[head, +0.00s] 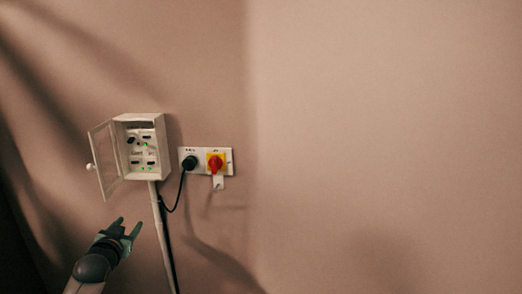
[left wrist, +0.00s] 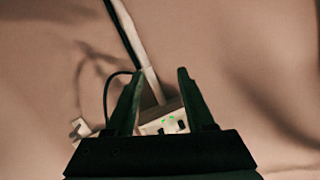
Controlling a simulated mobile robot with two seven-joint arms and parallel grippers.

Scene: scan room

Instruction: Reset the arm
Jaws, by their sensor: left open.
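My left gripper (head: 128,229) is at the lower left of the head view, below the white wall box. It is open and empty, with its two fingers apart. In the left wrist view the open gripper (left wrist: 160,95) has the lower part of the white box (left wrist: 152,122) with green lights showing between its fingers. The box (head: 157,172) hangs on the wall with its clear door (head: 104,160) swung open to the left. Inside are dark sockets or switches and green lights. My right gripper is not in view.
A pale conduit (head: 162,235) runs down from the box. The wall to the right is bare.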

